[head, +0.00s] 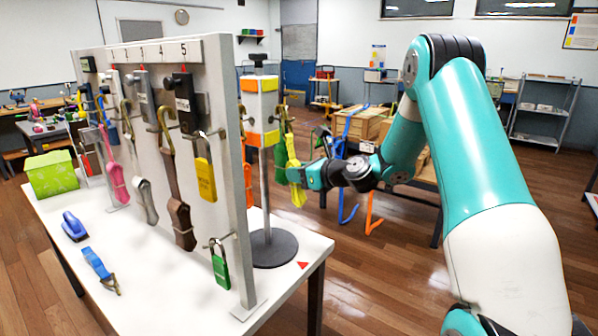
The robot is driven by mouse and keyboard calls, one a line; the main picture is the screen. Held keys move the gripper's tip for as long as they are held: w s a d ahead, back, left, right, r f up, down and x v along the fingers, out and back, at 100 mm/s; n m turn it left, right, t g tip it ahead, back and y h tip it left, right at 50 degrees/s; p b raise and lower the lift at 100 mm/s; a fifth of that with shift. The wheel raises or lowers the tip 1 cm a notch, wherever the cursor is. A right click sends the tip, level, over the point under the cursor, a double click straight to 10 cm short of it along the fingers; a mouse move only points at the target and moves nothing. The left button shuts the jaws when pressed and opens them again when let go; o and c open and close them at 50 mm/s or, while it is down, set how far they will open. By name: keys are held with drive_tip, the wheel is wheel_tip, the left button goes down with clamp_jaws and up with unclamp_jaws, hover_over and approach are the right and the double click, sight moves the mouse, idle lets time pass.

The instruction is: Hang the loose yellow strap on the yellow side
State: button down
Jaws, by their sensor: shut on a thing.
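The loose yellow strap (292,150) hangs upright at the right of the stand, with its lower end spread below my gripper. My gripper (294,175) is shut on it, seen from the side, with the fingertips partly hidden. The stand's box head (262,110) has white faces with orange and yellow panels (270,84). A green strap (280,152) hangs right beside the yellow strap, at hooks on the head's right side. I cannot tell whether the yellow strap's top touches a hook.
A white panel (222,150) with numbered hooks, straps and padlocks stands left of the stand. The stand's round dark base (272,248) rests on the white table (150,270). A green box (50,174) and a blue strap (98,265) lie there. Floor shows to the right.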

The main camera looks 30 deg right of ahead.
idle(0.3)
drive_tip(key=c, duration=0.8)
unclamp_jaws()
drive_tip(key=b+v, duration=0.3)
drive_tip(key=v, duration=1.4)
drive_tip(key=shift+s, duration=0.2)
